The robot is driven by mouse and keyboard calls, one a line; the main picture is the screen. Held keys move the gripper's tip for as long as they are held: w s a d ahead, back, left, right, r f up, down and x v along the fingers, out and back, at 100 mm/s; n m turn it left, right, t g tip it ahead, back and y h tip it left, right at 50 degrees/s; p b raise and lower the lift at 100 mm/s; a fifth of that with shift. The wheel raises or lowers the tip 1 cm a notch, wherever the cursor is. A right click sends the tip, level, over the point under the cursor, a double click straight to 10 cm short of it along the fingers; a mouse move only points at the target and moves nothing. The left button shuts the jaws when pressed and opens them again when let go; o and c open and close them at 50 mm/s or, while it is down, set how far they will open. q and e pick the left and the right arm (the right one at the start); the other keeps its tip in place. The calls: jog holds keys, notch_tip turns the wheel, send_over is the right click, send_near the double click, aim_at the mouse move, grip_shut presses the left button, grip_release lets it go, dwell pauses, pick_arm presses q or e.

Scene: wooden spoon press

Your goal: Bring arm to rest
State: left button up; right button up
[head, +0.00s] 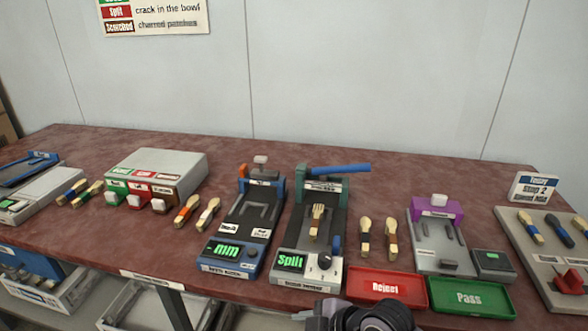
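Neither gripper's fingers show in the head view. A dark grey and black part of one of my arms shows at the bottom edge, right of centre, in front of the table; I cannot tell which arm it is. The press (325,213) with a blue lever stands mid-table, its display reading "Split". A wooden spoon (316,219) lies on the press bed, with no gripper near it. The lever lies roughly level, pointing right.
A blue gauge (236,250) reading "mm" stands left of the press. Several spoons lie on the table (120,240). A red Reject tray (386,287) and green Pass tray (470,297) sit at the front edge. A button box (165,165) and a purple-topped device (436,210) stand farther out.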

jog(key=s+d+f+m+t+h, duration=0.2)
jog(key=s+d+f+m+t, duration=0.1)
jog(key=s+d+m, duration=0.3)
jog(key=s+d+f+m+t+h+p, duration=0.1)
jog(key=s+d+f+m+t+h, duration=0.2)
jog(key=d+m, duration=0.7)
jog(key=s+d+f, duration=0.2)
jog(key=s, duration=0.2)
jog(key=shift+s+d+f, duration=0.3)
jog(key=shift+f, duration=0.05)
